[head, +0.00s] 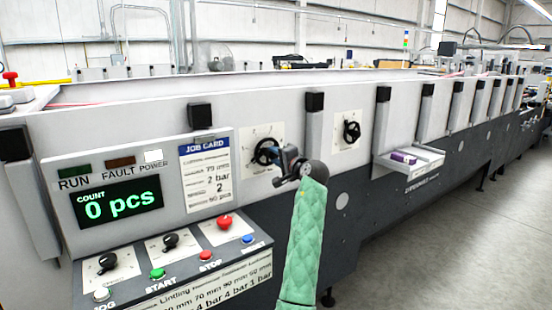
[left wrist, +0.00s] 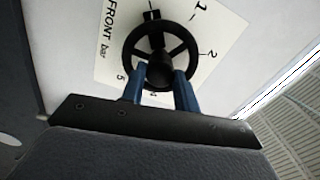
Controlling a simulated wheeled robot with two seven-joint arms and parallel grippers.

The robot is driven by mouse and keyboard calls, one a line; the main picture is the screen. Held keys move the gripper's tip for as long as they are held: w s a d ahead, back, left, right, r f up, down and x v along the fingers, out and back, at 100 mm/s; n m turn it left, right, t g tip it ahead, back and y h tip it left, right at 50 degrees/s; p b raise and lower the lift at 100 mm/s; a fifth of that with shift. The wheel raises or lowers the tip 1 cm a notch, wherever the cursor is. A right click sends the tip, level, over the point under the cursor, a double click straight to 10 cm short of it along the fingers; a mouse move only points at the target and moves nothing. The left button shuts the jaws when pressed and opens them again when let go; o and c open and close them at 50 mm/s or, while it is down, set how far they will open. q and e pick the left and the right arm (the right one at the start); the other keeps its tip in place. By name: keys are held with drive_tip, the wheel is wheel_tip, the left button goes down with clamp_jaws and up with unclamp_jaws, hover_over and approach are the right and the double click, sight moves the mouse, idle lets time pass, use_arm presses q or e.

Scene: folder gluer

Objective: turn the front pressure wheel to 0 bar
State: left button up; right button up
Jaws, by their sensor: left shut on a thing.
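The front pressure wheel (left wrist: 160,68) is a black spoked handwheel on a white dial plate (left wrist: 228,30) marked FRONT bar. Numerals 1, 2, 4 and 5 show around it. A black tab (left wrist: 152,15) stands at the wheel's upper rim, to the left of the 1; any numeral behind it is hidden. In the head view the wheel (head: 265,152) is partly covered by my left gripper (head: 282,160). In the left wrist view the blue fingers of this gripper (left wrist: 160,82) reach onto the wheel's lower part, shut on it around the hub. My right gripper is not in view.
A second black handwheel (head: 352,132) is on the panel to the right. A job card (head: 206,172) reads 2 bar. The control box (head: 165,262) with knobs and buttons juts out at lower left. A small tray (head: 425,160) sticks out at right.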

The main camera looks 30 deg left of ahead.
use_arm(q)
drive_tip(key=shift+f, duration=0.15)
drive_tip(key=o, duration=1)
drive_tip(key=shift+c, duration=0.2)
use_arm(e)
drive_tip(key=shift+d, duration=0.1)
use_arm(q)
drive_tip(key=b+v, duration=0.1)
drive_tip(key=v, duration=0.6)
drive_tip(key=shift+s+d+b, duration=0.15)
drive_tip(key=shift+d+b, duration=0.2)
drive_tip(key=shift+b, duration=0.05)
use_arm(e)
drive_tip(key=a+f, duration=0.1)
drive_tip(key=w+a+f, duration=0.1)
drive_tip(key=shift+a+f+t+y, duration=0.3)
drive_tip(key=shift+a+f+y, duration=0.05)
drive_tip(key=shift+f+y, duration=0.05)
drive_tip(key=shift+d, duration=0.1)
